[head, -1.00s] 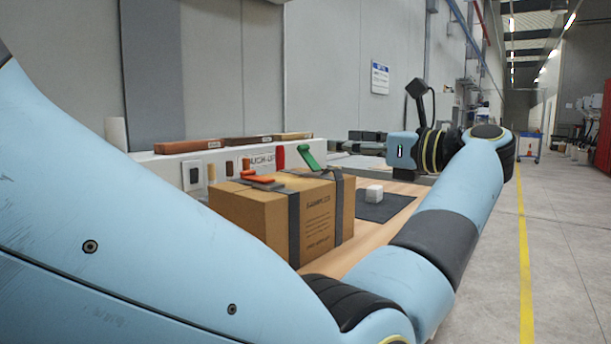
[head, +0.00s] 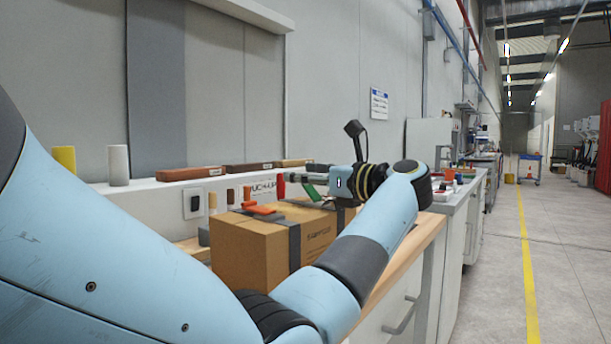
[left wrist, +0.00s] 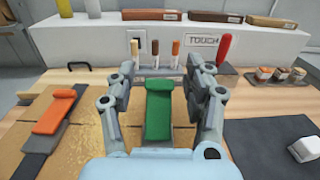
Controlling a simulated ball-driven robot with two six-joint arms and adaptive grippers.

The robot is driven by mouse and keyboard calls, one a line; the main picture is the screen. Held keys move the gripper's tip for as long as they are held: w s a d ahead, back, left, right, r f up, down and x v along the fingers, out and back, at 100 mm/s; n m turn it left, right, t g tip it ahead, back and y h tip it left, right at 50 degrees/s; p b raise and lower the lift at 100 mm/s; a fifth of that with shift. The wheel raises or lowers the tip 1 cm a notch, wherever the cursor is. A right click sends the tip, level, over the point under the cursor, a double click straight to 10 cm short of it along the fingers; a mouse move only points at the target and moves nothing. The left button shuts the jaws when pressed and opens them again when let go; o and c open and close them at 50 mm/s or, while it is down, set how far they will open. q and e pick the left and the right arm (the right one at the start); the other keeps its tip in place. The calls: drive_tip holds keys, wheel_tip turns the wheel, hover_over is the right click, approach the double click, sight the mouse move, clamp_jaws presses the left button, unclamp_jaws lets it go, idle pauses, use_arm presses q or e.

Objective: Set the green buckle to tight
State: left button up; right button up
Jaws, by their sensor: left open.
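The green buckle (head: 313,193) is on the top of the cardboard box (head: 240,245); in the head view my gripper partly hides it, and its lever appears tilted up. In the left wrist view the green buckle (left wrist: 159,112) lies between the two fingers of my left gripper (left wrist: 160,72), with a gap on either side. The left gripper (head: 296,179) is open and holds nothing. I cannot tell how far its fingertips are above the box. The right gripper is not in view.
An orange buckle (left wrist: 57,112) sits on a dark strap left of the green one. A dark mat (left wrist: 262,150) with a white block (left wrist: 304,150) lies to the right. Behind stand upright handles, a red one (left wrist: 224,49) and a white ledge (left wrist: 90,42).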

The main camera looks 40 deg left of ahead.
use_arm(q)
clamp_jaws()
drive_tip(key=h, duration=0.1)
drive_tip(key=a+f+h+b, duration=0.1)
drive_tip(key=h+b, duration=0.1)
drive_tip(key=shift+a+f+h, duration=0.25)
drive_tip(key=shift+h, duration=0.05)
drive_tip(key=shift+a+f+h+b, duration=0.2)
drive_tip(key=shift+f+h+b, duration=0.2)
drive_tip(key=shift+h, duration=0.7)
unclamp_jaws()
